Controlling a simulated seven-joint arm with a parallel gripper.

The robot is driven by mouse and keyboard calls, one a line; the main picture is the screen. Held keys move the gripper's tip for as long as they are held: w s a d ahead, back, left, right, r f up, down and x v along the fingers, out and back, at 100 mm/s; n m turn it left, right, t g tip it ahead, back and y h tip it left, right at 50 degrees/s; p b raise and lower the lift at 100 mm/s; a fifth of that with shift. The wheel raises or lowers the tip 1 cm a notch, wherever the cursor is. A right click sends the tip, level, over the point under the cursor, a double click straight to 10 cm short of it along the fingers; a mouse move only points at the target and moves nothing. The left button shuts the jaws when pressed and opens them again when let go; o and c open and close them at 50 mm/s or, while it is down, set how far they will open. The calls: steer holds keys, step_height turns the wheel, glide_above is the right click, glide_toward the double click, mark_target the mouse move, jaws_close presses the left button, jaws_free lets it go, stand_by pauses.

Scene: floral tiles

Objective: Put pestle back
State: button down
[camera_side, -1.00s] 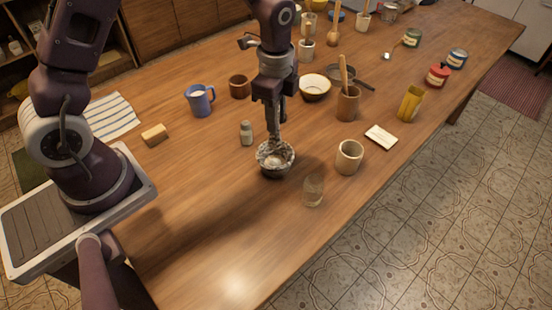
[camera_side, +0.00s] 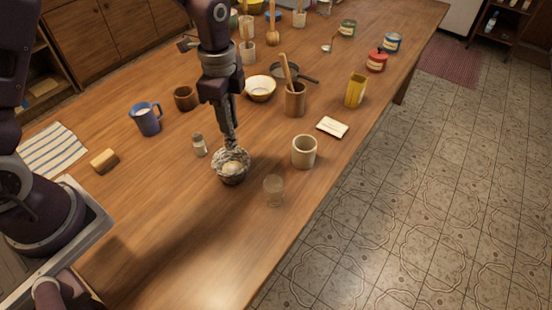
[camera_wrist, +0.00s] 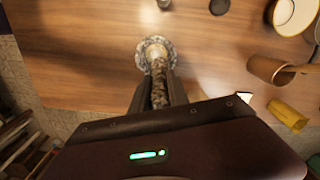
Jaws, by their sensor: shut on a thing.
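The mottled grey stone mortar (camera_side: 232,178) stands on the wooden table below my gripper (camera_side: 229,136). Its rim also shows in the wrist view (camera_wrist: 146,45). My gripper (camera_wrist: 157,88) is shut on the mottled stone pestle (camera_wrist: 160,92), which points down at the mortar. The pestle's lower end appears to be in the mortar's bowl. I cannot tell whether it touches the bottom. In the side view my fingers hide much of the pestle.
A clear glass (camera_side: 274,191) and a beige cup (camera_side: 304,152) stand right of the mortar. A small shaker (camera_side: 199,145) stands left. A blue mug (camera_side: 146,119), brown cup (camera_side: 185,98), and bowl (camera_side: 261,89) stand behind. The table front is clear.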

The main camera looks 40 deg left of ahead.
steer(key=w+d+m, duration=0.5)
steer(key=w+d, duration=0.7)
steer(key=w, duration=0.2)
step_height(320, 180, down, 9)
steer(key=shift+s+d+m, duration=0.2)
steer(key=shift+d+m, duration=0.1)
steer(key=shift+d, duration=0.1)
steer(key=c, duration=1.3)
jaws_free()
steer(key=shift+f, duration=0.1)
